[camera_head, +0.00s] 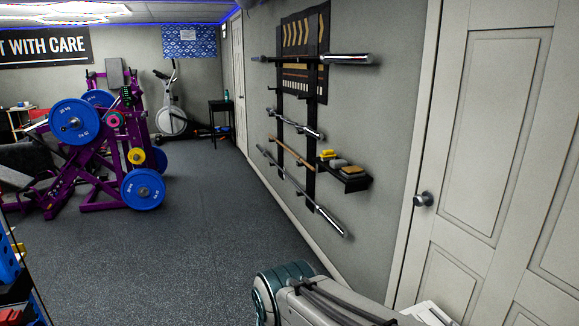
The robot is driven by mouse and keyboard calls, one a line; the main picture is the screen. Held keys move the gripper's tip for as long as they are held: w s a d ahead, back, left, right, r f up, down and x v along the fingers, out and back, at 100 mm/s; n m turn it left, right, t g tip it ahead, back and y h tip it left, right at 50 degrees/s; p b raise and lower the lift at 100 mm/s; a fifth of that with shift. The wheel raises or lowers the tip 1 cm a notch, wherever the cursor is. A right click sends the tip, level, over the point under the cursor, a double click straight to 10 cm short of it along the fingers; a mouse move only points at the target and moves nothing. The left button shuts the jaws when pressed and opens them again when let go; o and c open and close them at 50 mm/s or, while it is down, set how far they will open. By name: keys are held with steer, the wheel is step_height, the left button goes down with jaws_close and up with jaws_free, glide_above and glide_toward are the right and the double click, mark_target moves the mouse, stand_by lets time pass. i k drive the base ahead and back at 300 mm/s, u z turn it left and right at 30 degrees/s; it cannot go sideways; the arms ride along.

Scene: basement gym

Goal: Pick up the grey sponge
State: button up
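A small grey block that looks like the grey sponge (338,163) lies on a small black wall shelf (354,186) on the right-hand wall. A yellow item (327,154) lies beyond it and a tan item (351,171) lies nearer, both close beside it. They are too small to tell whether they touch. Part of my own arm shows at the bottom of the picture, below and apart from the shelf. My gripper is not in view.
Metal bars (297,125) hang on a wall rack just left of the shelf. A closed white door (463,190) with a round knob stands to the right. Purple gym equipment with blue plates (142,189) stands at the left. The dark floor (200,245) between is clear.

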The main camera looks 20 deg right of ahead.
mark_target(335, 164)
steer(key=z, duration=0.1)
steer(key=i, duration=1.1)
steer(key=z, duration=0.6)
steer(key=i, duration=0.7)
steer(key=z, duration=0.85)
steer(key=i, duration=1.95)
steer(key=u, duration=0.2)
